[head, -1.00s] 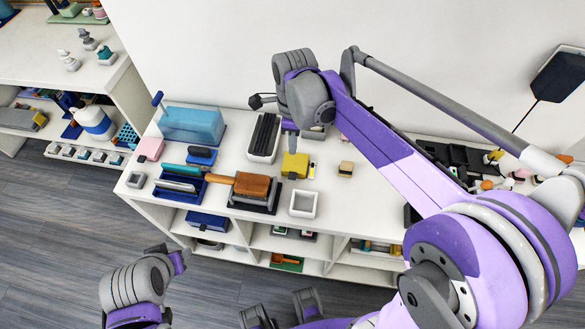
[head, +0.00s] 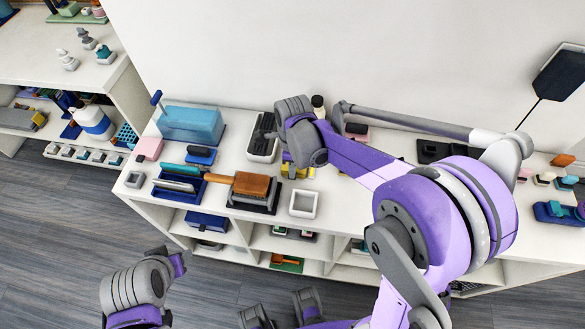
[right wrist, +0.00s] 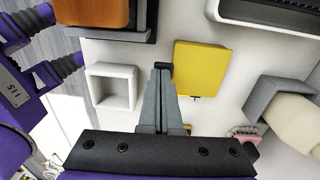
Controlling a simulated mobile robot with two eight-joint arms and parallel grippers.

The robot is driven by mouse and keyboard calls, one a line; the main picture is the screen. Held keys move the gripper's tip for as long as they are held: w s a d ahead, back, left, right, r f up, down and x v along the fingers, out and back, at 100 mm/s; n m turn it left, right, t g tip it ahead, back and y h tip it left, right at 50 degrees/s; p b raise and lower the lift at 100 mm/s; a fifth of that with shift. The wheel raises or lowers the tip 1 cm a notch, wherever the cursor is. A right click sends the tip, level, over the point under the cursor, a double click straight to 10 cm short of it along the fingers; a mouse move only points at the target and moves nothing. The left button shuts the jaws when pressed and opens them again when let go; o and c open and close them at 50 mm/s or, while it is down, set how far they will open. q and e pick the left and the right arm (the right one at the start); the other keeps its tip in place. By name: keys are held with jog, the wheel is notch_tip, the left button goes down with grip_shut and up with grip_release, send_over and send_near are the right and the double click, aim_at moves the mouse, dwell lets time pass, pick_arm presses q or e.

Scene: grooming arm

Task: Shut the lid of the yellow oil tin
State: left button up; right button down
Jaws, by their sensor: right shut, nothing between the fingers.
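The yellow oil tin (right wrist: 203,68) shows clearly in the right wrist view, with a small dark catch on its near edge. In the head view the tin (head: 286,156) is mostly hidden behind my right wrist. I cannot tell how far its lid stands open. My right gripper (right wrist: 163,68) is shut and empty, its fingertips just beside the tin's left edge in the wrist view. I cannot tell whether they touch it. In the head view the right gripper (head: 291,170) points down at the tin.
A white open box (head: 303,204) stands in front of the tin. A brown-topped block (head: 252,186) lies to the left, and a dark ribbed tray (head: 262,148) behind it. A blue bin (head: 190,126) stands farther left. A pink-based item (right wrist: 246,135) is near the gripper.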

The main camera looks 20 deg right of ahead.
jog(key=shift+f+b, duration=0.3)
jog(key=shift+f, duration=0.05)
jog(key=shift+s, duration=0.15)
jog(key=shift+r, duration=0.1)
